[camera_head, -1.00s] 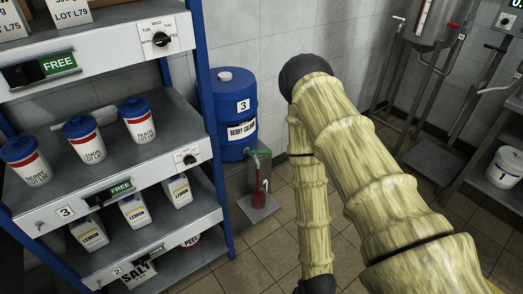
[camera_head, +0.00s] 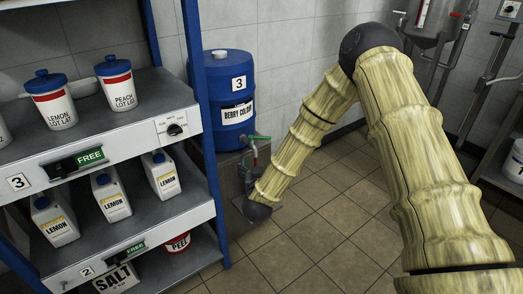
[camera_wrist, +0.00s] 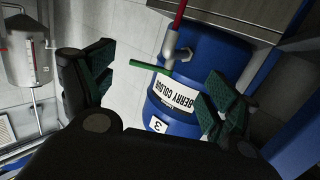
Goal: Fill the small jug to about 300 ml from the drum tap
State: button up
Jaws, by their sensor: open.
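The blue drum (camera_head: 225,112), labelled BERRY COLOUR and 3, stands behind the shelf's right end. It shows upside down in the wrist view (camera_wrist: 195,55). Its tap has a grey body (camera_wrist: 172,52) and a green handle (camera_wrist: 150,67), which also shows sideways in the head view (camera_head: 257,138). A red strip (camera_wrist: 179,14) runs from the spout; I cannot tell whether it is liquid or a tube. My gripper (camera_wrist: 160,82) is open and empty, its fingers on either side of the handle's line of sight; contact cannot be told. The jug cannot be made out; my arm covers the area below the tap.
A blue-posted shelf (camera_head: 120,148) with pots and lemon bottles stands close on the left of the drum. Tiled floor (camera_head: 320,225) is open to the right. A steel mixer vessel (camera_head: 432,22) stands at the back right.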

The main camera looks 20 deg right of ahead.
aim_at(262, 139)
jog(key=shift+m+t+h, duration=0.4)
jog(key=shift+t+h, duration=0.1)
jog(key=shift+h, duration=0.1)
jog(key=r+b+x, duration=0.1)
jog(key=x, duration=0.3)
jog(key=b+x, duration=0.1)
jog(key=x, duration=0.3)
jog(key=r+x, duration=0.1)
jog(key=x, duration=0.4)
jog(key=shift+d+r+b, duration=0.2)
jog(key=shift+r+b, duration=0.15)
jog(key=shift+b, duration=0.05)
jog(key=c, duration=1.5)
